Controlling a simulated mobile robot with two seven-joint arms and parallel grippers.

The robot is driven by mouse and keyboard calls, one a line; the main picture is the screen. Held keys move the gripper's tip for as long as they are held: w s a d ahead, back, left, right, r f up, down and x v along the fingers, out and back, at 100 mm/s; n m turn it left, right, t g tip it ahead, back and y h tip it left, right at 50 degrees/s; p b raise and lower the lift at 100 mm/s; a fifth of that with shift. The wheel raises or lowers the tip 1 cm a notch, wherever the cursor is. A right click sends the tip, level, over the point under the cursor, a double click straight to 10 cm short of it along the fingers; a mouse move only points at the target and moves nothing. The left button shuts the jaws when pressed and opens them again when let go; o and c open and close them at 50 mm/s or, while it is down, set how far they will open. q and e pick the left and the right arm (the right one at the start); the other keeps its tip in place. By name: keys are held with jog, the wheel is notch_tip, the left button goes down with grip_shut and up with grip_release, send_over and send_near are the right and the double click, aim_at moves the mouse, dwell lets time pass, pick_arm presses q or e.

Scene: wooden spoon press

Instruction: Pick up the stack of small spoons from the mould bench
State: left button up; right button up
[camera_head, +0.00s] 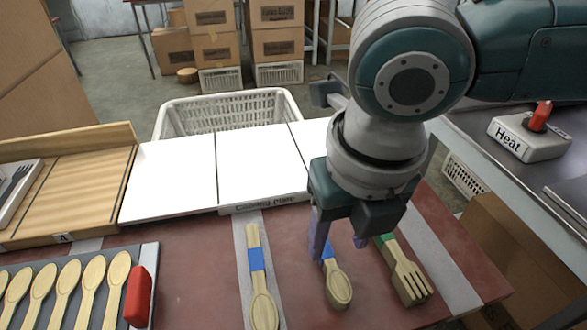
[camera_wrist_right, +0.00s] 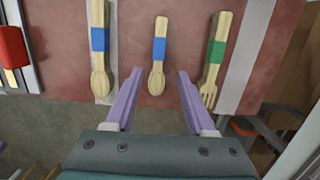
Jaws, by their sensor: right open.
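The stack of small spoons (camera_head: 338,287), pale wood with a blue band, lies on the reddish mould bench (camera_head: 200,270), partly hidden by my right gripper in the head view. It shows whole in the right wrist view (camera_wrist_right: 157,72). My right gripper (camera_head: 340,243) is open and empty, pointing down over the handle end in the head view. In the right wrist view its two purple fingers (camera_wrist_right: 159,75) are apart, with the spoon bowl appearing between their tips. I cannot tell the exact height above the bench. My left gripper is not in view.
Longer blue-banded spoons (camera_head: 257,275) lie to the left and green-banded forks (camera_head: 402,270) to the right, both close by. White plates (camera_head: 258,165) lie behind. A mould with several spoons (camera_head: 65,285) and a red handle (camera_head: 138,297) is at far left.

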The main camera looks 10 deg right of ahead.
aim_at(329, 259)
jog(key=f+b, duration=0.1)
jog(key=f, duration=0.1)
jog(key=w+f, duration=0.1)
jog(key=f, duration=0.2)
jog(key=shift+a+f+b, duration=0.15)
jog(key=shift+b, duration=0.2)
jog(key=shift+w, duration=0.1)
jog(key=shift+c, duration=0.2)
grip_shut()
